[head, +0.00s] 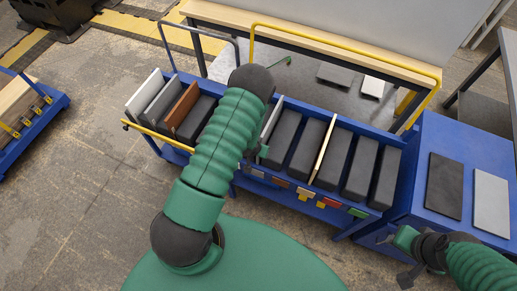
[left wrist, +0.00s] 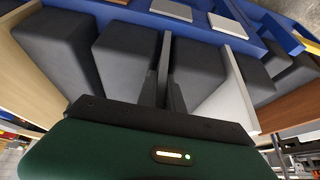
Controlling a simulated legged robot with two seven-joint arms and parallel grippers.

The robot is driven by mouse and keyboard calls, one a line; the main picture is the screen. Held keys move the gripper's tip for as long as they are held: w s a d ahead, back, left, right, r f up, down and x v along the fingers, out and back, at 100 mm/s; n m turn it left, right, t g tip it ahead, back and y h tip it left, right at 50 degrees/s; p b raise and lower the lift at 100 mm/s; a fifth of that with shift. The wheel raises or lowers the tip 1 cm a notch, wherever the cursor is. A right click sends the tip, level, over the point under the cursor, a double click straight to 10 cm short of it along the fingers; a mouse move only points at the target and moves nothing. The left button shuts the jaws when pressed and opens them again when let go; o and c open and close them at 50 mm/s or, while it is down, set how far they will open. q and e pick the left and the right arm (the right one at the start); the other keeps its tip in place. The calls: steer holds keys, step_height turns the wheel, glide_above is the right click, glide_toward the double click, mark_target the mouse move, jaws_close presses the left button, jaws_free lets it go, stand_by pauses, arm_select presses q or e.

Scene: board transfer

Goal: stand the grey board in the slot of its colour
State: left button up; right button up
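The grey board (head: 272,119) stands edge-on in the blue rack, between two dark blocks, in line with the grey label (head: 257,172) on the rack front. In the left wrist view the board (left wrist: 164,60) is a thin upright strip between my fingers. My left gripper (left wrist: 168,92) is shut on it, low among the blocks. In the head view my left arm hides part of the board and most of the gripper (head: 261,151). My right gripper (head: 407,262) is at the lower right, away from the rack; its finger gap is unclear.
A white board (left wrist: 236,90) and a tan board (head: 324,150) stand in nearby slots. White (head: 145,94), grey (head: 158,103) and brown (head: 181,106) boards stand in the left section. A dark panel (head: 444,186) and a light grey panel (head: 490,202) lie on the blue box at right.

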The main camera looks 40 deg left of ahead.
arm_select(q)
steer(key=shift+o, duration=0.3)
steer(key=v, duration=1.6)
steer(key=shift+s+r+b, duration=0.2)
steer(key=shift+b, duration=0.1)
